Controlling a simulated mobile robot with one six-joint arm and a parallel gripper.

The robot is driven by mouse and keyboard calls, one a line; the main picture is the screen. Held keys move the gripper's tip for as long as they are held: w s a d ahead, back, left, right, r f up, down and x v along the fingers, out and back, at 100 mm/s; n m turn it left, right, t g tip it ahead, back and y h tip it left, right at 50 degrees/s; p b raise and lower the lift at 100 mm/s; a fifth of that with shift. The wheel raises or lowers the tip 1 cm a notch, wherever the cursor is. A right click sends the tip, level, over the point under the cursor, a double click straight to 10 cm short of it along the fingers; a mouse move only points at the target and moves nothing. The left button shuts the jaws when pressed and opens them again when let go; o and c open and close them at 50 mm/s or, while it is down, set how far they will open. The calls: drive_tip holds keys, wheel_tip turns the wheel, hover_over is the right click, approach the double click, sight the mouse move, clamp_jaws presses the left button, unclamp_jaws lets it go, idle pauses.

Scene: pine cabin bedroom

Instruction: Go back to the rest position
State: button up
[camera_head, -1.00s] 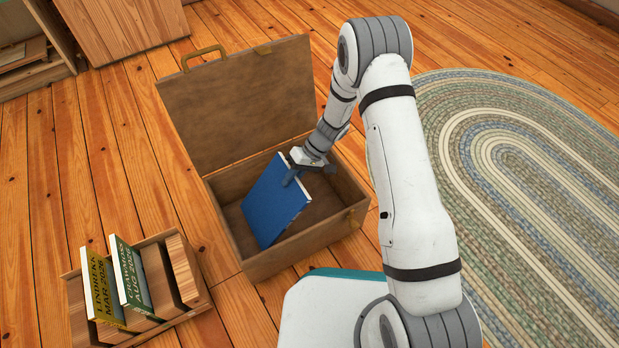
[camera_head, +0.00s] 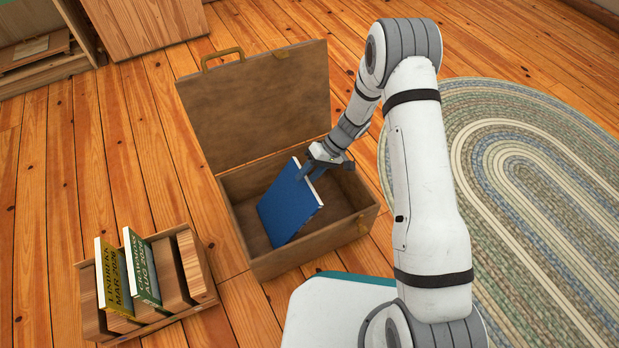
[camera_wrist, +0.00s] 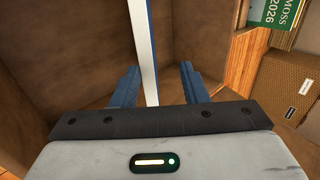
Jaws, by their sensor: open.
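My gripper (camera_head: 312,172) is at the top edge of a blue book (camera_head: 289,206) inside an open brown suitcase (camera_head: 325,238). The book leans at a tilt inside the case. In the wrist view, the two blue fingers of my gripper (camera_wrist: 157,88) stand apart, with the book's pale edge (camera_wrist: 148,45) between them. There is a visible gap on the right side of the edge; whether the left finger touches it I cannot tell. My forearm rises from the case and folds back to my base.
A wooden book rack (camera_head: 198,270) holding two upright books (camera_head: 143,268) stands left of the suitcase. The suitcase lid (camera_head: 255,110) stands open at the back. A braided oval rug (camera_head: 530,190) lies right. Wooden furniture (camera_head: 145,25) stands at the far left.

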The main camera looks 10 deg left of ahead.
drive_tip(key=shift+p+v, duration=0.7)
drive_tip(key=shift+v, duration=1.6)
drive_tip(key=shift+r, duration=0.2)
drive_tip(key=s+d+r+m+t+h+p, duration=0.1)
drive_tip(key=s+d+r+p, duration=0.15)
drive_tip(key=r+p, duration=0.7)
drive_tip(key=s+d+r+m+t+h+p, duration=0.1)
drive_tip(key=d+r+p, duration=0.25)
drive_tip(key=r, duration=1.25)
drive_tip(key=s+d+r+t+h+p, duration=0.1)
drive_tip(key=d+r+p, duration=0.35)
drive_tip(key=r, duration=0.85)
drive_tip(key=s+d+r+m+t+h+p, duration=0.1)
drive_tip(key=s+d+r+p, duration=0.2)
drive_tip(key=r, duration=0.7)
drive_tip(key=s+d+r+m+t+h+p, duration=0.1)
drive_tip(key=s+d+r+p, duration=0.3)
drive_tip(key=s+r+p, duration=0.4)
drive_tip(key=s+d+r+m+t+h+p, duration=0.1)
drive_tip(key=s+d+r+m+t+p, duration=0.1)
drive_tip(key=r+p, duration=0.6)
drive_tip(key=s+d+r+m, duration=0.1)
drive_tip(key=s+d+r, duration=0.1)
drive_tip(key=s+r, duration=0.1)
drive_tip(key=shift+s+d+r+h+p, duration=0.2)
drive_tip(key=shift+s+r+h+p, duration=0.15)
drive_tip(key=shift+r, duration=0.35)
